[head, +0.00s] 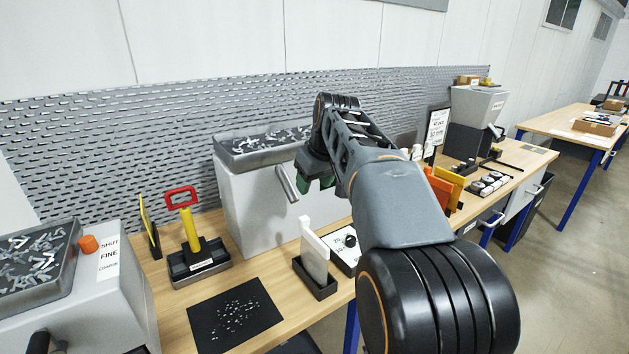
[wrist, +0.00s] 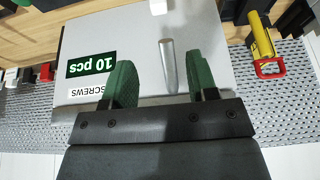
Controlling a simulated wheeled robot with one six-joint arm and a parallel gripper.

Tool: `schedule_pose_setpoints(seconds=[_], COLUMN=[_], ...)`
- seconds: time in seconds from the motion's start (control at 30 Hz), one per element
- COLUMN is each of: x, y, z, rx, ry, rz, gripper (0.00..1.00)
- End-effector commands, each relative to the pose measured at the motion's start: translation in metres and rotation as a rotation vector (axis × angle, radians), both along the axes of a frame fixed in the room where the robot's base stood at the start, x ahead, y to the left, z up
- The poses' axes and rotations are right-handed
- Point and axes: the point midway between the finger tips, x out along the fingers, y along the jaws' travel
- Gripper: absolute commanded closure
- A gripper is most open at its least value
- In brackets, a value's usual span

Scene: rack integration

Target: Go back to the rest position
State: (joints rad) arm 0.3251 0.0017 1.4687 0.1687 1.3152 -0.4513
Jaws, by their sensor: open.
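My gripper (head: 316,183) is open, its green fingers in front of the tall grey screw dispenser (head: 268,190) in the head view. In the wrist view my gripper (wrist: 162,78) shows its two green fingers spread with nothing held. The dispenser's metal lever (head: 287,183) sticks out to the left of the fingers in the head view. In the wrist view the lever (wrist: 168,64) appears in the gap between the fingers, apart from both. My arm hides part of the bench.
A black mat with small screws (head: 233,313) lies on the wooden bench. A red-and-yellow handled tool (head: 188,230) stands behind it. A white plate in a black holder (head: 315,262) stands near the front edge. Another dispenser (head: 110,310) is at left. A perforated wall (head: 90,150) runs behind.

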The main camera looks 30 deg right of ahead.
Motion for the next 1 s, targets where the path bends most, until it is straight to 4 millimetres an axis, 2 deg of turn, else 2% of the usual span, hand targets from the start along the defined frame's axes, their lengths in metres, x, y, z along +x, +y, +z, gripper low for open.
schedule_pose_setpoints(seconds=[0.57,0.63,0.77,0.87,1.0], x=[0.0,0.004,-0.006,-0.029,-0.072], y=[0.0,-0.002,-0.003,0.013,0.043], z=[0.001,0.0,-0.046,-0.08,-0.124], rx=[0.0,0.011,0.034,0.039,0.034], ry=[0.0,-0.018,0.029,0.056,0.083], rz=[0.0,-0.058,-0.174,-0.229,-0.259], gripper=[0.47,0.47,0.47,0.47,0.47])
